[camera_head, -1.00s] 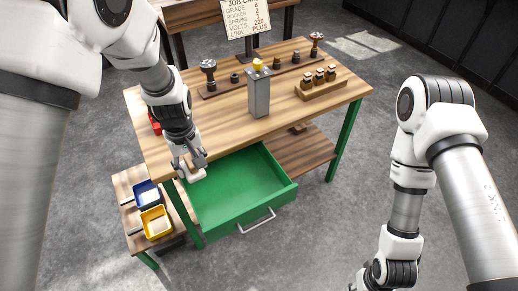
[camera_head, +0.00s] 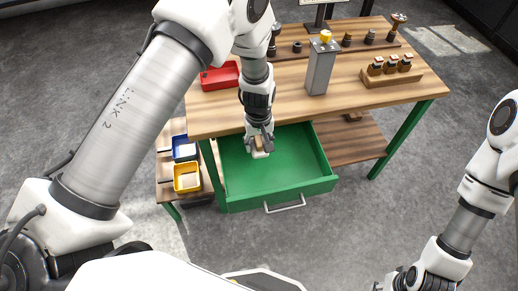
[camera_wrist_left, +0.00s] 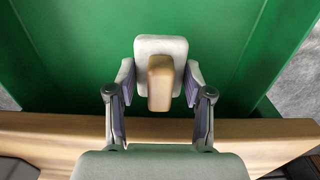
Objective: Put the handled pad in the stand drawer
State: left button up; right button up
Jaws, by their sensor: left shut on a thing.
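The handled pad (camera_wrist_left: 160,45) is a pale block with a tan wooden handle. My left gripper (camera_head: 260,141) is shut on the handle, with one finger on each side in the left wrist view. The pad also shows small below the fingers in the head view (camera_head: 260,154). It is over the left-middle part of the open green stand drawer (camera_head: 298,165). I cannot tell whether it touches the drawer floor. The drawer looks otherwise empty.
The wooden bench top (camera_head: 285,93) lies behind and above the drawer. It carries a red tray (camera_head: 220,77), a grey post with a yellow top (camera_head: 320,66) and a wooden rack (camera_head: 392,72). Blue (camera_head: 184,148) and yellow bins (camera_head: 187,178) stand left of the drawer.

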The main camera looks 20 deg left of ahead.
aim_at(259, 150)
pick_arm(q)
jog(key=shift+f, duration=1.75)
jog(key=shift+f, duration=0.1)
jog(key=o, duration=1.1)
notch_tip(259, 150, up, 12)
jog(key=shift+r, duration=0.15)
